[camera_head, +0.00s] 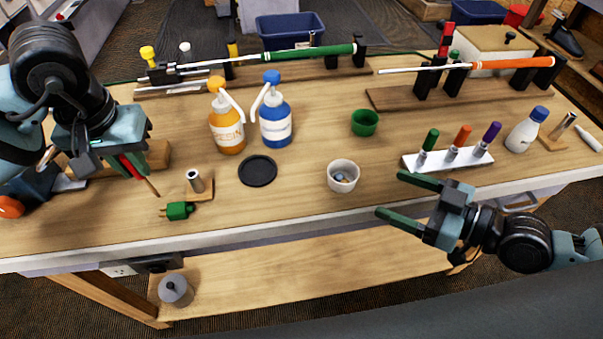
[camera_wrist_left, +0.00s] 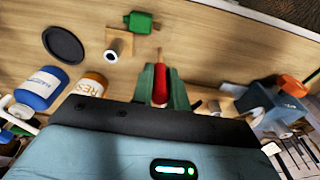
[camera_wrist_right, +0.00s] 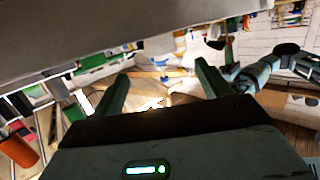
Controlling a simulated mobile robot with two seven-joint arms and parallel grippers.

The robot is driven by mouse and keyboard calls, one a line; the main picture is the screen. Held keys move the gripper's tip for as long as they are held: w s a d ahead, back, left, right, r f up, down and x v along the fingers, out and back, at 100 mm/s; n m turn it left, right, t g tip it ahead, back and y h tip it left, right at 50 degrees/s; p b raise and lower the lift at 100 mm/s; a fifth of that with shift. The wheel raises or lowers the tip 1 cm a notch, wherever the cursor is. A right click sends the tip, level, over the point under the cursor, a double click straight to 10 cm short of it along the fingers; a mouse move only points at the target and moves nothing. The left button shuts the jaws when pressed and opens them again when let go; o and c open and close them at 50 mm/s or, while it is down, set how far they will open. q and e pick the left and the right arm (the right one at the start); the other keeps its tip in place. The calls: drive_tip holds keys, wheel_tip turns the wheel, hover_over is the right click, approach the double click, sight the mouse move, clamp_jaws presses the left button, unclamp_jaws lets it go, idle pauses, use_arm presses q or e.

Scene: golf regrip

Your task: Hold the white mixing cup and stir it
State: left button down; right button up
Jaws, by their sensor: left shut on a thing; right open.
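The white mixing cup (camera_head: 343,176) stands upright on the table near its front edge, with something grey-blue inside. My left gripper (camera_head: 128,168) is at the left of the table, well away from the cup. It is shut on a red-handled stirring stick (camera_wrist_left: 160,84), whose thin wooden tip points down and to the right in the head view. My right gripper (camera_head: 392,195) is open and empty, just to the right of the cup, with its green fingers pointing left. The right wrist view does not show the cup.
A metal tube on a wooden block (camera_head: 195,182) and a green plug-like piece (camera_head: 178,210) lie near the left gripper. A black disc (camera_head: 258,171), orange bottle (camera_head: 227,125), blue bottle (camera_head: 275,115) and green cup (camera_head: 364,123) surround the middle. A white marker rack (camera_head: 447,160) stands at right.

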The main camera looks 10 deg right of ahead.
sight(356, 181)
use_arm(q)
drive_tip(key=shift+f, duration=0.3)
use_arm(e)
drive_tip(key=shift+f, duration=0.15)
use_arm(q)
drive_tip(key=shift+r, duration=0.15)
drive_tip(key=shift+r, duration=0.15)
use_arm(e)
drive_tip(key=shift+w+a, duration=0.1)
drive_tip(key=shift+w, duration=0.05)
use_arm(q)
drive_tip(key=shift+r, duration=0.4)
use_arm(e)
drive_tip(key=shift+w+a, duration=0.45)
drive_tip(key=shift+a, duration=0.05)
use_arm(q)
wheel_tip(356, 181, up, 4)
drive_tip(key=shift+s+f+t+p, duration=0.1)
drive_tip(key=shift+f+t+p, duration=0.25)
drive_tip(key=shift+p, duration=0.6)
use_arm(e)
drive_tip(key=x, duration=0.9)
drive_tip(key=shift+f, duration=0.15)
use_arm(q)
drive_tip(key=shift+r, duration=0.2)
use_arm(e)
drive_tip(key=shift+w+a+f, duration=0.15)
drive_tip(key=shift+w+a, duration=0.25)
drive_tip(key=shift+a, duration=0.05)
drive_tip(key=c, duration=1.1)
